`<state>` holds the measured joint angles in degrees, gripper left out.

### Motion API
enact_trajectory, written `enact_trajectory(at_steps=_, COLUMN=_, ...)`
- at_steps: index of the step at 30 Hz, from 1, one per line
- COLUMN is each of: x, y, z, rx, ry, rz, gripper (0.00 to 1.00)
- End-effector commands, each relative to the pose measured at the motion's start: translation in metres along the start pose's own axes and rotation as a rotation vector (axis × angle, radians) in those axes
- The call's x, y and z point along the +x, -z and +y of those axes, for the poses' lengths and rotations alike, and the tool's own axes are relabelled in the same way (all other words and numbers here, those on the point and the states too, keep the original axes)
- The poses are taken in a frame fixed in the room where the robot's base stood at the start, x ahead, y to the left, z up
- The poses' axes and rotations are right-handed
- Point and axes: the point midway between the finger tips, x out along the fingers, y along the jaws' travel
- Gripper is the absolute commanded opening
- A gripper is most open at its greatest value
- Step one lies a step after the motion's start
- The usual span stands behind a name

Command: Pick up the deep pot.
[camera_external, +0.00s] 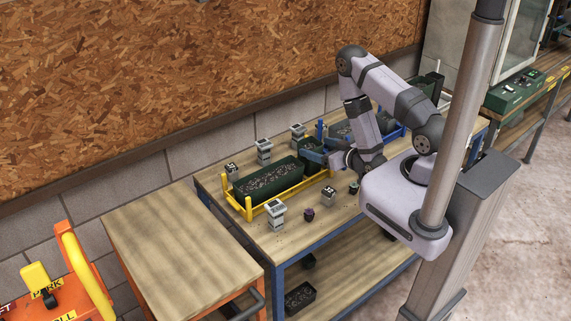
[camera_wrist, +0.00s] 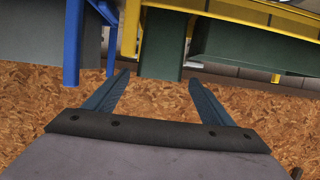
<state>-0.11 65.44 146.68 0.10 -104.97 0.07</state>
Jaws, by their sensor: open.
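A narrow dark green container (camera_wrist: 163,45), which looks like the deep pot, shows between and beyond my fingertips in the wrist view. Its far end is cut off or hidden by a yellow bar. My gripper (camera_wrist: 157,77) is open, with one blue-grey finger on each side and nothing held. In the external view my gripper (camera_external: 318,152) is low over the workbench, level and pointing left. It is by a dark green container (camera_external: 311,145) at the right end of the long soil-filled trough (camera_external: 268,181). The fingers partly cover this container, and contact cannot be told.
A yellow frame (camera_external: 249,209) surrounds the long trough. A blue frame (camera_external: 396,133) with another trough stands behind the arm. Several small grey devices, including one at the front (camera_external: 276,212), and a small dark pot (camera_external: 309,214) stand around. The wooden table (camera_external: 170,240) at left is clear.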

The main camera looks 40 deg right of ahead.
Motion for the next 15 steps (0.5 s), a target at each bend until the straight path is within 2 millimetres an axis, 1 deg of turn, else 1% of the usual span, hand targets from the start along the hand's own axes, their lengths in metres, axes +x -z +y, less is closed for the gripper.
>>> enact_trajectory(at_steps=5, x=0.003, y=-0.002, z=0.0, rx=0.0, ry=0.0, rz=0.001, gripper=0.76)
enact_trajectory(at_steps=15, x=0.027, y=-0.011, z=0.002, rx=0.0, ry=-0.001, rz=0.004, gripper=0.76)
